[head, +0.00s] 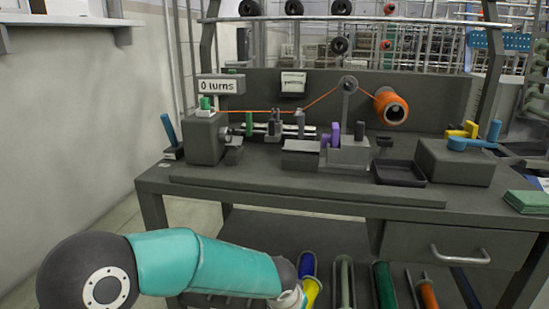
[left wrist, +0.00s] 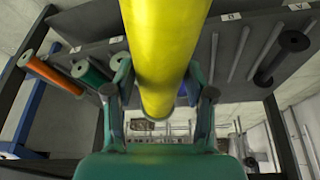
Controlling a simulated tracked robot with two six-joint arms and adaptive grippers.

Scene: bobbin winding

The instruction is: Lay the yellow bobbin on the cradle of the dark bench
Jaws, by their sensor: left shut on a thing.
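The yellow bobbin (left wrist: 160,50) is between the fingers of my left gripper (left wrist: 158,85) in the left wrist view, which is shut on it. In the head view, part of the yellow bobbin (head: 312,291) shows at the bottom edge, beside my left gripper (head: 294,298), in front of and below the bench top. The dark bench (head: 300,188) carries a winding machine. A low grey block (head: 301,147) stands at its middle; I cannot tell surely whether it is the cradle. My right gripper is not in view.
Blue (head: 307,265), green (head: 384,284) and orange (head: 429,294) bobbins sit in a rack below the bench. An orange thread runs from a spool (head: 391,107) over a pulley (head: 348,84). A black tray (head: 400,174) and a grey box (head: 455,162) stand at the right.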

